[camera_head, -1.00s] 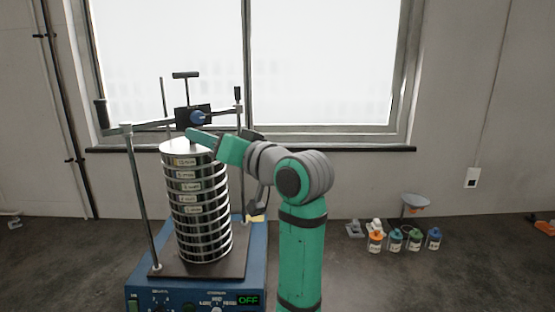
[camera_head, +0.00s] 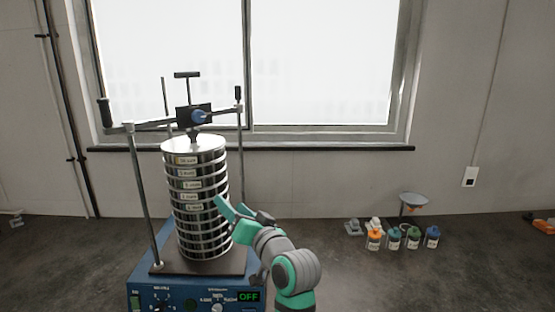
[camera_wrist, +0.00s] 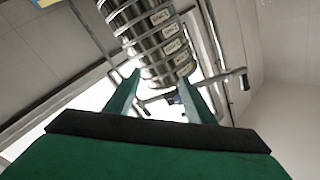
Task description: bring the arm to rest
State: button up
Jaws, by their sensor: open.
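My gripper (camera_head: 238,211) is low, just in front of and to the right of the sieve stack (camera_head: 190,215) in the head view. In the wrist view my gripper (camera_wrist: 160,88) has its two green fingers spread apart, with nothing between them. The steel stack (camera_wrist: 160,45) shows beyond the fingers there. The stack stands upright on the blue shaker (camera_head: 190,296), whose display reads OFF. I cannot tell whether the fingers touch the stack.
Shaker rods (camera_head: 142,195) rise beside the stack. Several small bottles (camera_head: 393,240) and a funnel on a stand (camera_head: 414,201) are at the right of the dark bench (camera_head: 440,285). The bench between the shaker and the bottles is mostly clear. A window is behind.

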jog(key=s+d+f+m+t+h, duration=0.15)
jog(key=s+f, duration=0.25)
jog(key=f, duration=0.6)
jog(key=s+d+f+m+h, duration=0.1)
jog(key=s+d+f+h, duration=0.2)
jog(key=f, duration=0.6)
jog(key=s+d+f+m+h, duration=0.15)
jog(key=s+f, duration=0.25)
jog(key=f, duration=0.6)
jog(key=s+d+f+h, duration=0.2)
jog(key=s+f, duration=0.2)
jog(key=s, duration=0.4)
jog(key=s+d+f+n+h, duration=0.1)
jog(key=s+f, duration=0.4)
jog(key=s, duration=0.3)
jog(key=s+d+f+h, duration=0.2)
jog(key=s+f, duration=0.2)
jog(key=s, duration=0.5)
jog(key=s+r+n, duration=0.1)
jog(key=s+r, duration=0.1)
jog(key=s, duration=0.6)
jog(key=s+r+n, duration=0.1)
jog(key=s+n, duration=0.1)
jog(key=s, duration=0.6)
jog(key=shift+s+r+g, duration=0.35)
jog(key=shift+s+g, duration=0.05)
jog(key=shift+g, duration=0.05)
jog(key=shift+d, duration=0.1)
